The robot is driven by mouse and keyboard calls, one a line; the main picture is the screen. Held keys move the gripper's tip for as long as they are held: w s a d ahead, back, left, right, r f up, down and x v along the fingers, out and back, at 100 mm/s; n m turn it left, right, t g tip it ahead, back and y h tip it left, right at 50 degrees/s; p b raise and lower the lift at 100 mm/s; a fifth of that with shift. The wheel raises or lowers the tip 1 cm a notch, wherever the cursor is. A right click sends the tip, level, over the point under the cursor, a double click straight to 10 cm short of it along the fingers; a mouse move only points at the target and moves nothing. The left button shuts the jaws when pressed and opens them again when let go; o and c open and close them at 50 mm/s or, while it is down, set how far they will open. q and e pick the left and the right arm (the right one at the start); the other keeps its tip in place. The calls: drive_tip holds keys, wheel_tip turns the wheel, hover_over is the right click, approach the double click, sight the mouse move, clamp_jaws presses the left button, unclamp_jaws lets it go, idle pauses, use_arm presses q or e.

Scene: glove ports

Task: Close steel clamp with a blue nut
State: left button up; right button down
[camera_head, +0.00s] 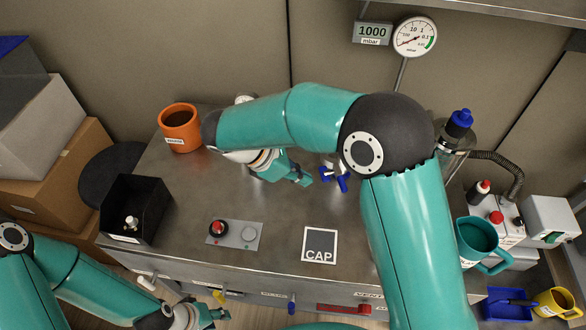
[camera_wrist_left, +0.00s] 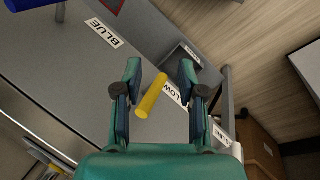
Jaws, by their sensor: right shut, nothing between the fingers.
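A steel clamp (camera_head: 331,163) with blue nut parts (camera_head: 342,182) sits on the steel bench right of centre in the head view. My right arm partly covers it, so I cannot tell whether it is open or closed. My right gripper (camera_head: 303,179) is shut and empty, its tips pointing right, just left of the blue parts; I cannot tell whether they touch. My left gripper (camera_head: 218,315) is low at the bench front. In the left wrist view (camera_wrist_left: 160,70) its fingers are apart, with a yellow handle (camera_wrist_left: 151,95) showing between them; contact is not visible.
An orange mug (camera_head: 180,128), a black bin (camera_head: 137,210), a button panel (camera_head: 235,235) and a CAP plate (camera_head: 319,245) are on the bench. A teal mug (camera_head: 478,240) and a blue-capped bottle (camera_head: 456,130) stand right. Coloured handles line the bench front.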

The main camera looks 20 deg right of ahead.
use_arm(q)
drive_tip(key=shift+r+p, duration=0.6)
drive_tip(key=shift+r, duration=0.05)
use_arm(e)
drive_tip(key=d+f, duration=0.4)
drive_tip(key=d, duration=0.3)
drive_tip(key=shift+s+f, duration=0.25)
drive_tip(key=shift+s, duration=0.15)
use_arm(q)
drive_tip(key=shift+f, duration=0.1)
